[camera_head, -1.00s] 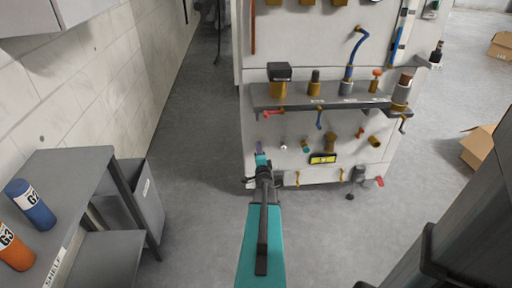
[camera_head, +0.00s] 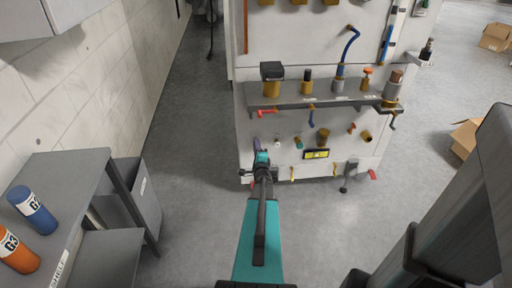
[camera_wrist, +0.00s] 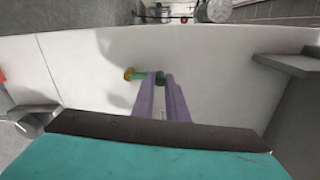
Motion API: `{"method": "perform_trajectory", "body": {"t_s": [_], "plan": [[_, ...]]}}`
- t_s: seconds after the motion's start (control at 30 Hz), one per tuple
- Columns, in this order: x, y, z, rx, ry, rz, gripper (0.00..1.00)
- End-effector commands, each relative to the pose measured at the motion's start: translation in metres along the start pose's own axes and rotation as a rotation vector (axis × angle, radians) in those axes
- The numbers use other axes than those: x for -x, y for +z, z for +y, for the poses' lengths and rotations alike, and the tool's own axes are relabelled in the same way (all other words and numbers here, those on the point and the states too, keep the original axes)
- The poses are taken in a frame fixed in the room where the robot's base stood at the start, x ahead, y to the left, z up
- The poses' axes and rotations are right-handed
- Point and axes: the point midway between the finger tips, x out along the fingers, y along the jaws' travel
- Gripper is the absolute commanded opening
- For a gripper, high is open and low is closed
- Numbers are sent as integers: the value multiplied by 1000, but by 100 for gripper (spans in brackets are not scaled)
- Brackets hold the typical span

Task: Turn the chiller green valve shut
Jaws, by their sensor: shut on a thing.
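The green valve shows in the wrist view as a dark green handle end (camera_wrist: 160,78) with a lighter green stem running left to a round brass-coloured part (camera_wrist: 128,74). The pale wall lies behind it. My gripper (camera_wrist: 161,82) has its purple fingers shut on the dark green end, which sits between the fingertips. In the head view my gripper (camera_head: 258,147) is at the lower left of the white panel. The grip itself is too small to make out there, and my arm hides what lies right behind it.
The white panel (camera_head: 340,190) carries a grey shelf (camera_head: 325,101) with several fittings above my gripper. A red lever (camera_head: 266,113), a small green fitting (camera_head: 298,142) and a yellow label (camera_head: 316,154) are nearby. A grey bench (camera_head: 75,160) stands left; clear floor lies between.

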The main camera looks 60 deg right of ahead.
Motion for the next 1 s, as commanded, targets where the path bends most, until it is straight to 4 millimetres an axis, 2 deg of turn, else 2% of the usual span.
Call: {"method": "perform_trajectory", "body": {"t_s": [0.03, 0.07, 0.13, 0.17, 0.67, 1.0], "plan": [[0, -3, 0, -2, 2, 6, 0], [0, -4, 0, -2, 2, 6, 18], [0, -3, 0, -1, 1, 6, 30], [0, -3, 0, -1, 1, 5, 32], [7, -2, -1, 0, 1, 3, 32], [38, -1, -1, 0, 1, 4, 32]]}}
